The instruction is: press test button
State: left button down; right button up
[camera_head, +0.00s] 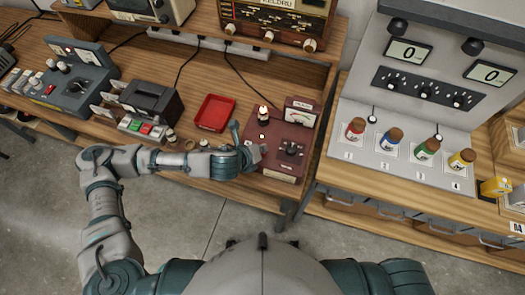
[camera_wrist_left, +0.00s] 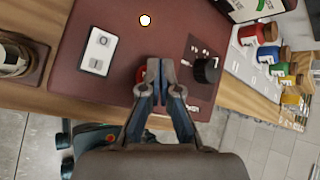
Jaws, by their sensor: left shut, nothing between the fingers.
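A maroon tester box (camera_head: 270,162) with a small meter (camera_head: 299,114) stands on the wooden bench. In the left wrist view, its maroon top (camera_wrist_left: 85,85) carries a white switch plate (camera_wrist_left: 98,50), a bright white spot (camera_wrist_left: 145,20) and a black knob (camera_wrist_left: 206,69). A small red part (camera_wrist_left: 140,73), perhaps the test button, shows beside the fingertips and is mostly hidden by them. My left gripper (camera_head: 258,153) is shut and empty at the box's left side; in the wrist view its fingertips (camera_wrist_left: 160,66) are over the top. I cannot tell whether they touch.
A red tray (camera_head: 214,113) and a black device (camera_head: 150,101) lie left of the tester. A radio (camera_head: 278,22) stands on the shelf behind. At right, several coloured bottles (camera_head: 391,138) stand before a grey panel (camera_head: 440,60).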

pick_arm(q)
jog(key=shift+f, duration=0.4)
dwell(0.4)
jog(key=shift+r+p, duration=0.9)
jog(key=shift+p, duration=0.15)
notch_tip(320, 180, up, 5)
jog(key=p, duration=0.5)
